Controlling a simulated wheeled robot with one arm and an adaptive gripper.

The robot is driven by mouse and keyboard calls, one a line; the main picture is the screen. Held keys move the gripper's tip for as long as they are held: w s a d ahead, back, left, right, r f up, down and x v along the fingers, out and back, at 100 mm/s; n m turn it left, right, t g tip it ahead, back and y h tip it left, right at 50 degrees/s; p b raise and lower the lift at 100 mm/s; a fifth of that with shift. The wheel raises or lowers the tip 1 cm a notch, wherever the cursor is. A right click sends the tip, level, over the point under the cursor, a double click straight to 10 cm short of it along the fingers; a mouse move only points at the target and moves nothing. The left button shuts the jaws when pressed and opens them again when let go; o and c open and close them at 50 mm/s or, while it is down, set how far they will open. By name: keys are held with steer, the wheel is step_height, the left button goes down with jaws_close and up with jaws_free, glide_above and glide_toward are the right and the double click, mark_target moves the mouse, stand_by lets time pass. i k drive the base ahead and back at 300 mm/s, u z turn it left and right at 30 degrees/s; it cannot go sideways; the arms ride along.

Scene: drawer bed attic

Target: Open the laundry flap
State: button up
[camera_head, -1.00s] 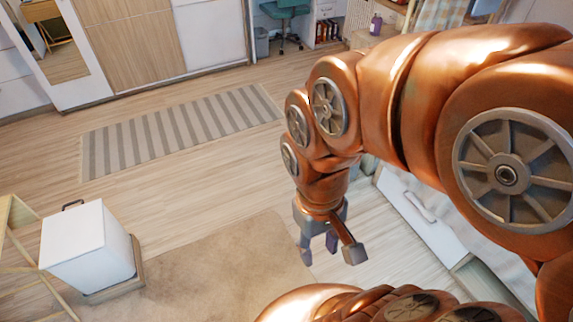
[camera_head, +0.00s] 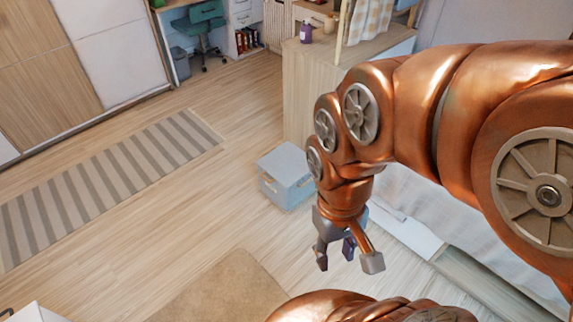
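A white box (camera_head: 35,313) with a dark handle shows only as a corner at the bottom left; the rest of it is cut off. I cannot tell whether it carries the laundry flap, and no other flap is clearly in view. My gripper (camera_head: 347,262) hangs from my copper arm right of the picture's middle, pointing down. Its fingers are spread, with nothing between them. It is far to the right of the white box.
A pale blue lidded box (camera_head: 287,178) stands on the floor, behind and left of my gripper. A white drawer front (camera_head: 405,232) under the bed lies right of it. A striped rug (camera_head: 105,180), a beige rug (camera_head: 225,292) and open wooden floor lie to the left.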

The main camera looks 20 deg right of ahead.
mark_target(286, 164)
steer(key=z, duration=0.15)
steer(key=i, duration=0.65)
steer(key=u, duration=0.7)
steer(key=i, duration=0.7)
steer(key=u, duration=0.75)
